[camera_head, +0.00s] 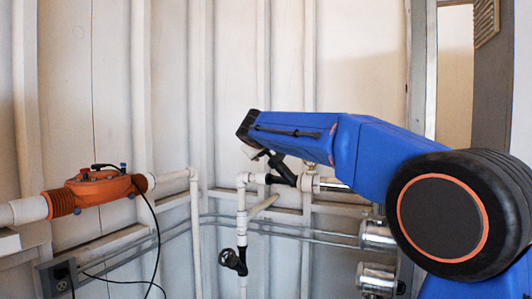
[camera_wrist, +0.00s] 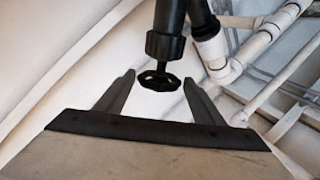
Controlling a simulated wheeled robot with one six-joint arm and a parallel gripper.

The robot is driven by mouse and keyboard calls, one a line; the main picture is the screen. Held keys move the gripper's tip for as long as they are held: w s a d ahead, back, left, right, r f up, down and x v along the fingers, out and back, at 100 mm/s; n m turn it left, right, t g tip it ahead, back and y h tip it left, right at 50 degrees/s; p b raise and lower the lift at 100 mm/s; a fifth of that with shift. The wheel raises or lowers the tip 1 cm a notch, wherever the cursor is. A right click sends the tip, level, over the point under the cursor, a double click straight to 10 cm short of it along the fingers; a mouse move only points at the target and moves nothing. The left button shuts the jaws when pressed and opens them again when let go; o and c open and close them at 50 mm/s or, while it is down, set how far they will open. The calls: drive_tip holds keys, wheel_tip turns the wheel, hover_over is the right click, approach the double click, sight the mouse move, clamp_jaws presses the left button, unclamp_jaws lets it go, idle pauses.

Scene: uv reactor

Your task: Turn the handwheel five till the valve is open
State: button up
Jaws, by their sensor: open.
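The black handwheel (camera_wrist: 158,79) sits on the end of a black valve stem and body (camera_wrist: 166,44) in the wrist view. My gripper (camera_wrist: 159,76) is open, with one dark finger on each side of the handwheel. A small gap shows on both sides, and I see no contact. I cannot tell how deep the wheel lies between the fingers. In the head view the black angled valve body (camera_head: 284,171) shows just below the end of my blue arm. The handwheel and my fingers are not clear there. No sign of how far open the valve is shows.
Another black valve (camera_head: 233,261) hangs on the white vertical pipe below. An orange reactor unit (camera_head: 100,188) with cables joins the white pipe at left. Metal cylinders (camera_head: 376,234) stand at right, under my arm. White pipes (camera_wrist: 262,40) run close by on the right in the wrist view.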

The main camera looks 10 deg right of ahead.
drive_tip(key=shift+x, duration=1.5)
drive_tip(key=c, duration=0.7)
drive_tip(key=shift+o, duration=0.2)
drive_tip(key=shift+n+y, duration=0.3)
drive_tip(key=shift+y, duration=0.4)
